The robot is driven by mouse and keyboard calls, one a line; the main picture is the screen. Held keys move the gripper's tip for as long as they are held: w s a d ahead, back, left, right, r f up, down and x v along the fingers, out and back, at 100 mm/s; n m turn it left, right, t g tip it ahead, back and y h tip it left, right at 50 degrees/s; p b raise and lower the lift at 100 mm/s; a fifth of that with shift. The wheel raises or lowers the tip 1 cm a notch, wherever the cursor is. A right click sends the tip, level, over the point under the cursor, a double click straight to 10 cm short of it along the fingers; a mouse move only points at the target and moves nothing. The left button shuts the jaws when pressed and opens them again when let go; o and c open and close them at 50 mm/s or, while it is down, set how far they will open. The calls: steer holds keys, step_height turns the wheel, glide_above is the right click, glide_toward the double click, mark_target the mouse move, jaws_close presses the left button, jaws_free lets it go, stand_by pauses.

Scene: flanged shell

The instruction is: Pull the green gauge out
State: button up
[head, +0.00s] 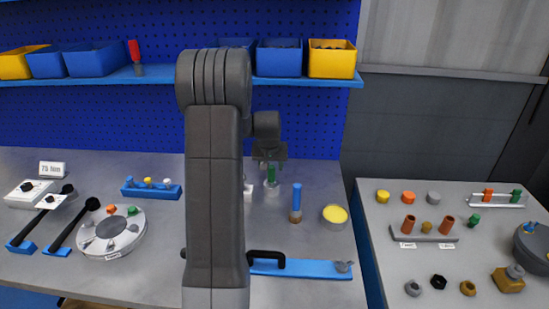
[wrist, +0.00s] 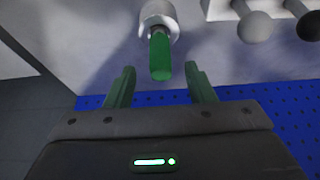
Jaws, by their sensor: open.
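The green gauge (wrist: 160,58) points from a pale round socket (wrist: 157,14) toward my gripper in the wrist view. Its narrow pale neck enters the socket; how deep it sits is hidden. In the head view the green gauge (head: 271,175) stands upright on the bench, just below my gripper (head: 270,157). In the wrist view my gripper (wrist: 159,72) is open, with one fingertip on each side of the gauge's free end. Gaps show on both sides, and neither finger appears to touch it.
A blue cylinder on a brown base (head: 296,200) and a yellow-topped disc (head: 335,214) stand to the right. A blue plate with a black handle (head: 300,268) lies in front. The shelf (head: 190,78) with bins runs behind. A grey side table (head: 390,260) holds several small parts.

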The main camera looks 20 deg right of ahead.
mark_target(271, 168)
steer(key=shift+x, duration=2.4)
jaws_close()
steer(key=shift+r+p, duration=1.95)
steer(key=shift+r, duration=1.55)
